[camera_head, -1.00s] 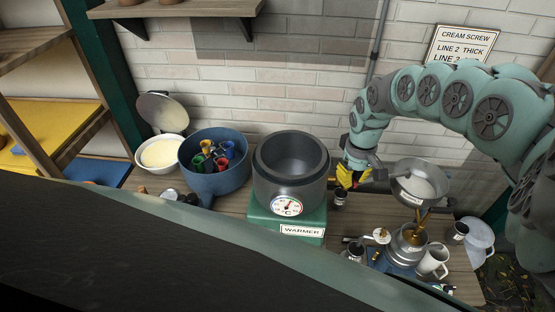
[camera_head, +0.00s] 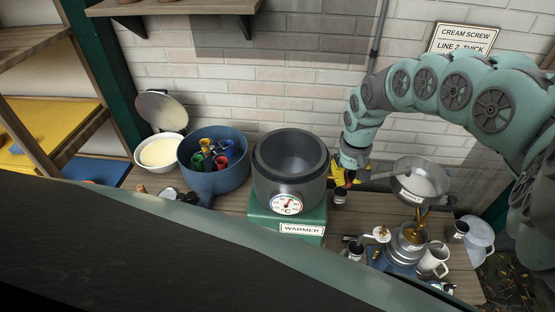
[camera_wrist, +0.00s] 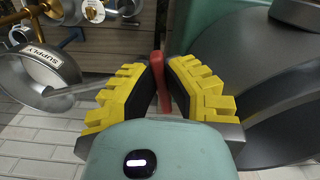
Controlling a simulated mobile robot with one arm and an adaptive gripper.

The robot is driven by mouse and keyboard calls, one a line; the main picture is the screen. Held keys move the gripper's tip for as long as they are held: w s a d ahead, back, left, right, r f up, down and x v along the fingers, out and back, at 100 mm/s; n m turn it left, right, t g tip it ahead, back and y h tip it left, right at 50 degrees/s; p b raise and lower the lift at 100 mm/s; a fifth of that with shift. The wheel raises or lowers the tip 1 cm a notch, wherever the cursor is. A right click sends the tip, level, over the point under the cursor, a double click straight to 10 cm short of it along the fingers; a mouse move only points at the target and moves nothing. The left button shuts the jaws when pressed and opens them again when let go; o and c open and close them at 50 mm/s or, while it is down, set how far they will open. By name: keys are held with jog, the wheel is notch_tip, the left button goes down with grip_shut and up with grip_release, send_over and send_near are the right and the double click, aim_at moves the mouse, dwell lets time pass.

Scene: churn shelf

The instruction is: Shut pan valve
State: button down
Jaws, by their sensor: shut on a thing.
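The metal supply pan (camera_head: 420,183) stands over the separator on the right of the bench. It also shows at the left of the wrist view (camera_wrist: 42,84), with a grey pipe reaching from it toward my fingers. My gripper (camera_head: 348,181) is between the dark pot and the pan. In the wrist view its yellow-and-black fingers (camera_wrist: 160,82) are closed on a slim red lever (camera_wrist: 159,66). The lever's lower part and its joint with the pipe are hidden by the fingers.
A dark grey pot (camera_head: 290,178) with a dial sits on the green warmer (camera_head: 270,222), close left of my gripper. A small dark jar (camera_head: 339,198) stands just below it.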

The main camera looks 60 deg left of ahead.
aim_at(347, 178)
jog(key=c, duration=1)
grip_release()
jog(key=shift+w+r, duration=0.1)
jog(key=shift+r, duration=0.55)
jog(key=r, duration=0.4)
jog(key=shift+s+r, duration=0.2)
jog(key=shift+r, duration=0.85)
jog(key=shift+a, duration=0.15)
